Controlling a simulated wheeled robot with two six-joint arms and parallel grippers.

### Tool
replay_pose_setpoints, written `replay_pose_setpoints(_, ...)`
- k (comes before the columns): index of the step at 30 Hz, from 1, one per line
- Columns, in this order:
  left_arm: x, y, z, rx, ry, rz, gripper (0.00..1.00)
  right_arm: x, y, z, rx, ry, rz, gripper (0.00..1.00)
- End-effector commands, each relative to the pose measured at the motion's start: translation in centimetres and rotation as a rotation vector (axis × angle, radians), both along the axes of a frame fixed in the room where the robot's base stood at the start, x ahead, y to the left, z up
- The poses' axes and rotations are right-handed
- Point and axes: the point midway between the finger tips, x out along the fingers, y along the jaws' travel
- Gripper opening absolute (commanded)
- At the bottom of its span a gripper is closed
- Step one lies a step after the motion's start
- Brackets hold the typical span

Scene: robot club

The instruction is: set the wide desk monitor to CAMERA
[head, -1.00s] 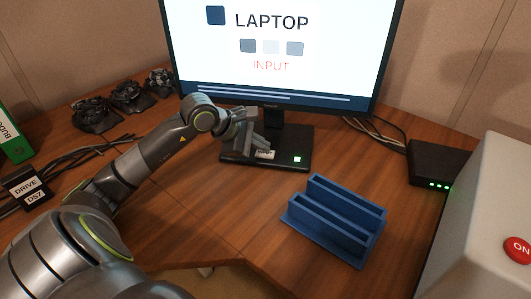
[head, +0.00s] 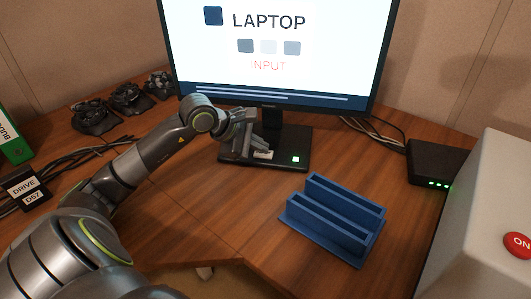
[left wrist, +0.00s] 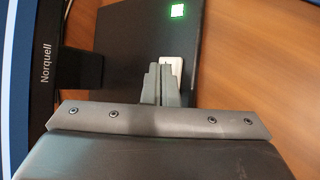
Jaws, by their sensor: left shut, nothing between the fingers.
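The wide desk monitor (head: 340,70) stands at the back and its screen reads LAPTOP, with INPUT in red below. Its dark base (head: 284,137) carries a lit green square (head: 296,159) and a small white button (head: 263,155). My left gripper (head: 252,155) is shut and empty, with its fingertips at the white button. In the left wrist view, the closed fingers (left wrist: 163,85) overlap the near part of the white button (left wrist: 172,66). I cannot tell whether they touch it. The green square (left wrist: 177,10) is beyond. My right gripper is not in view.
A blue slotted holder (head: 333,218) stands on the desk in front of the base. A black box with green lights (head: 440,163) and a pale housing with a red ON button (head: 518,245) are at the right.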

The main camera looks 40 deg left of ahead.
Motion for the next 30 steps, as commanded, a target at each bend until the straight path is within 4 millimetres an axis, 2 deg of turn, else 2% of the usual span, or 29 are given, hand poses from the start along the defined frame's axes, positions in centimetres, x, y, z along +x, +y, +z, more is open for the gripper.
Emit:
replay_pose_setpoints(1, -0.16, -0.62, -1.30, -0.024, 0.010, -0.004, 0.00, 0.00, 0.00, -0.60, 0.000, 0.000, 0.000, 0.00)
replay_pose_setpoints(6, -0.15, -0.62, -1.47, -0.024, 0.010, -0.004, 0.00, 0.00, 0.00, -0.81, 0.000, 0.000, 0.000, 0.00)
replay_pose_setpoints(23, -0.14, -0.60, -1.51, -0.024, 0.010, -0.003, 0.00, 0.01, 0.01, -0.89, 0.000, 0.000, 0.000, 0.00)
replay_pose_setpoints(30, 0.01, -0.43, -0.66, -0.023, 0.009, -0.004, 0.00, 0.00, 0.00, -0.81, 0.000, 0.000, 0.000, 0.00)
